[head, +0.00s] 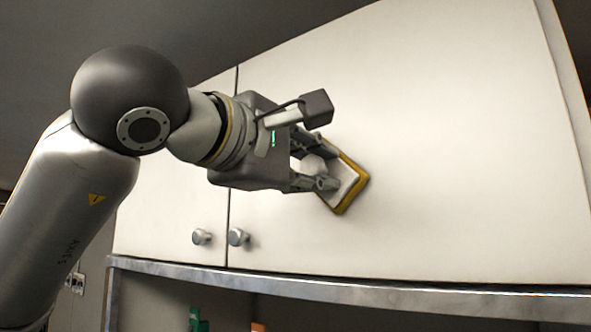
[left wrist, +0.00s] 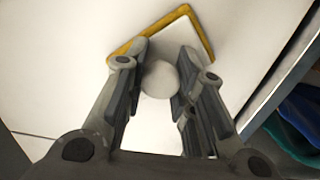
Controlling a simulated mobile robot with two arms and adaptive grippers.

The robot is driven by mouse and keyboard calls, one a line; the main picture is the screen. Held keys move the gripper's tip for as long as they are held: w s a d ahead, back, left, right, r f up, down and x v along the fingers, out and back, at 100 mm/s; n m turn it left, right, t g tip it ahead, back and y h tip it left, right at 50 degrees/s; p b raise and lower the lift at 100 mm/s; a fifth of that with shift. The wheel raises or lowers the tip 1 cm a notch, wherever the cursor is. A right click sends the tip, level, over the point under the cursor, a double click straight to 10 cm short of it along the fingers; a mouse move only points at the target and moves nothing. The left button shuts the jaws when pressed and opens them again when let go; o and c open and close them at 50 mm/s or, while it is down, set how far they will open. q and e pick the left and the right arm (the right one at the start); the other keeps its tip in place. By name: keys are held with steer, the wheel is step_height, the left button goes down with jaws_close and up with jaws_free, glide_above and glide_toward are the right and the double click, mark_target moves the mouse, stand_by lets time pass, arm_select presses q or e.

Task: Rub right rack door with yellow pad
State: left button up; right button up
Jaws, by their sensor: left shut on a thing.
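The yellow pad (head: 351,193) has a white back with a round knob, and its yellow edge lies at the face of the right rack door (head: 450,130). My left gripper (head: 322,175) is shut on the pad's knob. In the left wrist view the white knob (left wrist: 160,79) sits between the two fingers, and the yellow rim (left wrist: 190,14) shows beyond them. The pad looks flat against the door or very close to it; I cannot tell if it touches all over. My right gripper is not in view.
The left rack door (head: 170,215) is beside it, past a thin dark gap. Two round knobs (head: 238,237) stick out low on either side of that gap. A metal ledge (head: 400,296) runs below the doors. Green and orange things (head: 197,320) show under it.

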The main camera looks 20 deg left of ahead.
arm_select(q)
steer(key=shift+s+d, duration=0.4)
steer(key=shift+d, duration=0.75)
steer(key=shift+s+d, duration=0.4)
steer(key=shift+d, duration=0.7)
steer(key=shift+s+d, duration=0.4)
steer(key=shift+d, duration=0.75)
steer(key=shift+s+d+b, duration=0.1)
steer(key=shift+d+b, duration=0.2)
steer(key=shift+b, duration=0.15)
steer(key=shift+w+a, duration=0.3)
steer(key=shift+a, duration=0.55)
steer(key=shift+w+a, duration=0.35)
steer(key=shift+a, duration=0.5)
steer(key=shift+w+a, duration=0.3)
steer(key=shift+a, duration=0.55)
steer(key=a, duration=0.1)
steer(key=w+a, duration=0.1)
steer(key=a, duration=0.1)
steer(key=w+a, duration=0.1)
steer(key=a, duration=0.1)
steer(key=shift+a, duration=0.2)
steer(key=shift+s+b, duration=0.2)
steer(key=shift+b, duration=0.1)
steer(key=shift+b+v, duration=0.55)
steer(key=shift+v, duration=2.25)
